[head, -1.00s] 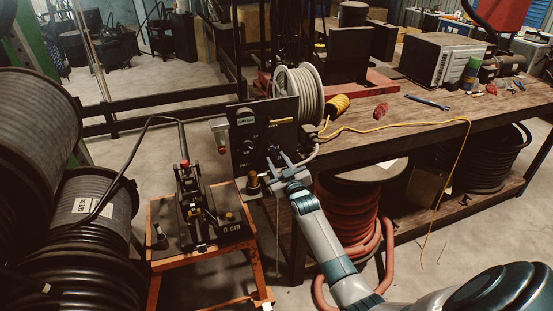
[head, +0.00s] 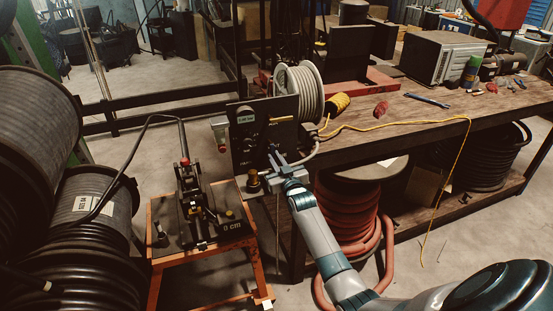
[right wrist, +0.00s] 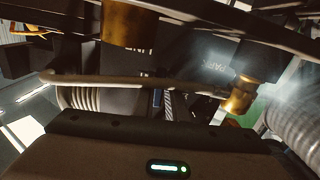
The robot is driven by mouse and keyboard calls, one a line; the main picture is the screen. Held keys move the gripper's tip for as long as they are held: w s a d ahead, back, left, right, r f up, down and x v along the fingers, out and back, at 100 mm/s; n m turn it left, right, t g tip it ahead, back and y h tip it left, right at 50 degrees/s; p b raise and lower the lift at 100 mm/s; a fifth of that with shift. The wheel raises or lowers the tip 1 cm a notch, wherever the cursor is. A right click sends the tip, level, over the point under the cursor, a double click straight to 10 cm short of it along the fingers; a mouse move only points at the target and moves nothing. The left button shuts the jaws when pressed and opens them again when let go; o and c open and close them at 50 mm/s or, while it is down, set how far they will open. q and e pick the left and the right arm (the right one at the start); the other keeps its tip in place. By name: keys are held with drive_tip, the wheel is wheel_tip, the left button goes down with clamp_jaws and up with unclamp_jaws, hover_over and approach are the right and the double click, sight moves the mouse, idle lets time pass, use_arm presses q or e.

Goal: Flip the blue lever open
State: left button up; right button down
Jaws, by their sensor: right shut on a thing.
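The dark crimper panel (head: 247,150) stands upright at the front left end of the workbench. My right gripper (head: 273,154) is at the panel's lower right, its fingers close together on the blue lever, of which only a small bit shows between and behind them. In the right wrist view a small blue patch (right wrist: 157,98) shows beyond the gripper body; the fingertips are not clear there. My left gripper is not in view.
A grey hose reel (head: 301,92) sits beside the panel. Brass fittings (right wrist: 128,24) and a pale hose (right wrist: 130,80) pass close to the wrist. An orange stand (head: 205,260) is at left, the wooden workbench (head: 400,122) at right.

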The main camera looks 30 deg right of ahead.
drive_tip(key=shift+a+m, duration=0.2)
drive_tip(key=shift+m, duration=0.4)
drive_tip(key=c, duration=1.8)
unclamp_jaws()
drive_tip(key=shift+o, duration=0.2)
drive_tip(key=shift+s, duration=0.15)
drive_tip(key=b+v, duration=0.4)
drive_tip(key=v, duration=1.3)
drive_tip(key=shift+f, duration=0.15)
